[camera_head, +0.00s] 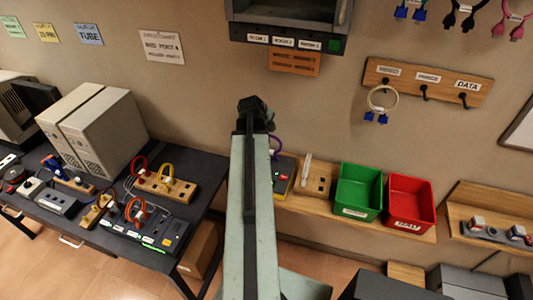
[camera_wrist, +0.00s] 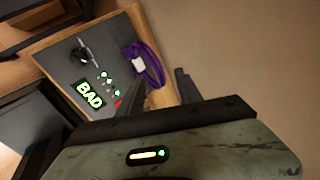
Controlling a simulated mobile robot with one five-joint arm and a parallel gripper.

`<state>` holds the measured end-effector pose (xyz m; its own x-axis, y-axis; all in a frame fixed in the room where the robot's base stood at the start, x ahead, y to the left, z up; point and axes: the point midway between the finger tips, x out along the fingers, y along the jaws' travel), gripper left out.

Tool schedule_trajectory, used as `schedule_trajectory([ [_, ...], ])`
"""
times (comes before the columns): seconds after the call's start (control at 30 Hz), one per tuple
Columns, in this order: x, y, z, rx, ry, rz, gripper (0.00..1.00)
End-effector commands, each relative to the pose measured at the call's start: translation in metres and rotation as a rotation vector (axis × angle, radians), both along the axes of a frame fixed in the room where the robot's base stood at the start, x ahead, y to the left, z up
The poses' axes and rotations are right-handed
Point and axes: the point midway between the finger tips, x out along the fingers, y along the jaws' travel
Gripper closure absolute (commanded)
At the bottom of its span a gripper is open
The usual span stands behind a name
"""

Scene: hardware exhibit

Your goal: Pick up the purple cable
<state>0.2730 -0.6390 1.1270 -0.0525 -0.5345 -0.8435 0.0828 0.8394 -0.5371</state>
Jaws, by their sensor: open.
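The purple cable (camera_wrist: 153,62) is a coiled loop with a white tag. In the wrist view it lies at the edge of a dark panel (camera_wrist: 75,65), beyond my fingertips. In the head view a bit of the purple cable (camera_head: 277,142) shows just right of my arm; the rest is hidden behind it. My gripper (camera_wrist: 158,84) is open and empty, its two fingers pointing toward the cable and apart from it. In the head view my gripper (camera_head: 256,106) is a dark shape at the end of the raised arm.
A dark table (camera_head: 210,187) with other cables stands left. A grey cabinet (camera_head: 290,12) hangs above.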

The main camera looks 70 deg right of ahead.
Motion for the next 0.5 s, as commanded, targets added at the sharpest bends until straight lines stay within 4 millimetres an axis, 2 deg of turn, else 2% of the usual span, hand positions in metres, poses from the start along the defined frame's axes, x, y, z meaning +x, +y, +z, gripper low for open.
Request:
schedule_trajectory([
  [0.03,0.000,0.000,-0.005,0.000,0.000,0.000,0.58],
  [0.17,-0.002,-0.001,-0.005,0.000,0.000,-0.002,0.58],
  [0.37,-0.006,-0.015,-0.028,0.001,0.000,-0.009,0.58],
  [0.5,-0.009,-0.017,-0.027,0.001,0.001,-0.010,0.58],
])
